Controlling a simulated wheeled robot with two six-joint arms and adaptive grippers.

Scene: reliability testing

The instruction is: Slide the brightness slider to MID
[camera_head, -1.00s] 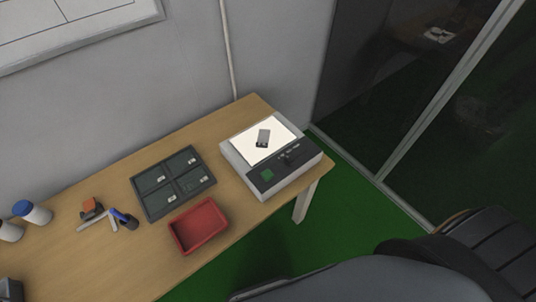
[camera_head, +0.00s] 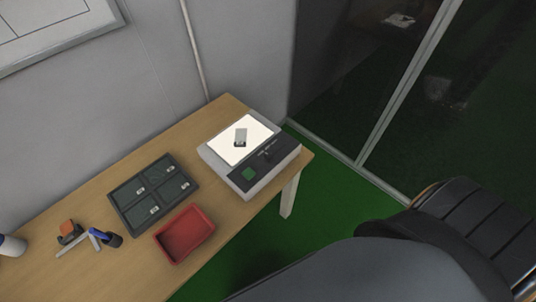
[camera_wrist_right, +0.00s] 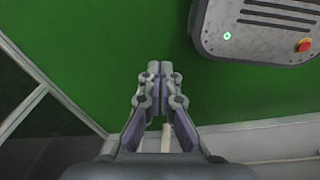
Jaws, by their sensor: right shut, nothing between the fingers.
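The light box (camera_head: 276,176) stands at the right end of the wooden table in the head view, with a bright white top panel (camera_head: 226,151). A small grey part (camera_head: 240,137) lies on the lit panel. The front control strip carries a green square (camera_head: 249,174) and a small dark slider knob (camera_head: 267,155); its labels are too small to read. In the right wrist view my right gripper (camera_wrist_right: 160,68) is shut and empty, over green floor and away from the light box. My left gripper is in neither view.
A dark compartment tray (camera_head: 153,192) and a red bin (camera_head: 184,234) sit left of the light box. A blue-handled tool (camera_head: 97,235), an orange-topped item (camera_head: 68,232) and a white bottle (camera_head: 10,246) are farther left. A glass partition (camera_head: 345,75) stands beyond the table.

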